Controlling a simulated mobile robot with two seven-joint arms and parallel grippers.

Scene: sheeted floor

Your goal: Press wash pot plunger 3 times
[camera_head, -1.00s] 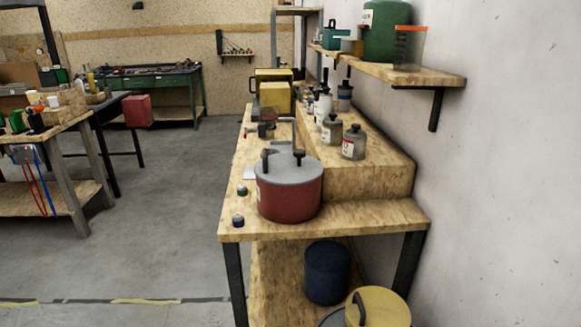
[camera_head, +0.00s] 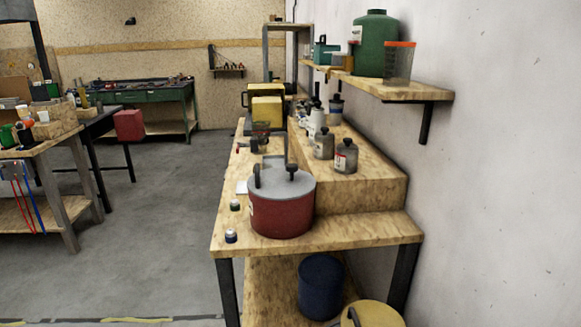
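A red pot with a grey lid, the wash pot (camera_head: 281,214), stands on the front end of the wooden workbench (camera_head: 345,231). Its lid carries a dark plunger knob (camera_head: 292,173) at the right and a dark upright handle with a grey bent bar at the left and back. I cannot tell from here whether the plunger is up or pressed. Neither of my grippers is in view.
Two small capped jars (camera_head: 231,236) stand left of the pot. Bottles (camera_head: 345,156) stand on the raised step behind it. A wall shelf (camera_head: 395,85) holds a green jug (camera_head: 374,45). A blue bin (camera_head: 320,287) sits below. The floor (camera_head: 150,230) at left is open.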

